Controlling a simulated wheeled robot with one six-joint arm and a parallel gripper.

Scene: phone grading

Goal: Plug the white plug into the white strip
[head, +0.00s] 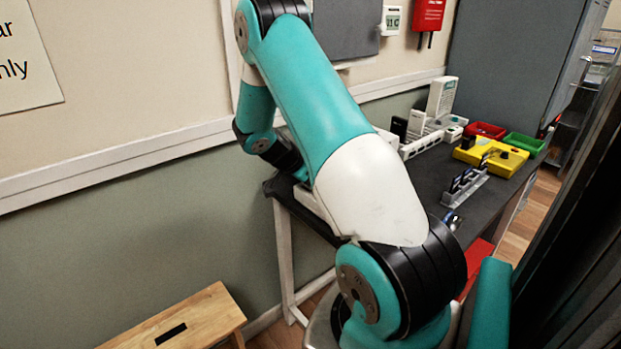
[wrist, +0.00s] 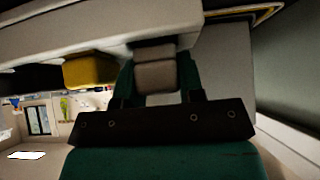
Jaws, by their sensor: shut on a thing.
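My gripper (wrist: 157,78) shows in the wrist view with its two green fingers on either side of a pale, shaded block, which looks like the white plug (wrist: 157,76). The fingers are shut on it. A long pale body (wrist: 90,32), probably the white strip, crosses the top of the wrist view right at the plug's far end. I cannot tell whether the plug is in a socket or only against it. In the head view the white strip (head: 422,145) lies along the back of the dark table, partly behind my arm. My gripper and the plug are hidden there.
The dark table (head: 432,178) also holds a yellow box (head: 497,157), a grey slotted rack (head: 465,190), a red tray (head: 485,130), a green tray (head: 523,143) and a white upright device (head: 441,97). A wooden stool (head: 185,318) stands at lower left. The wall is close behind.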

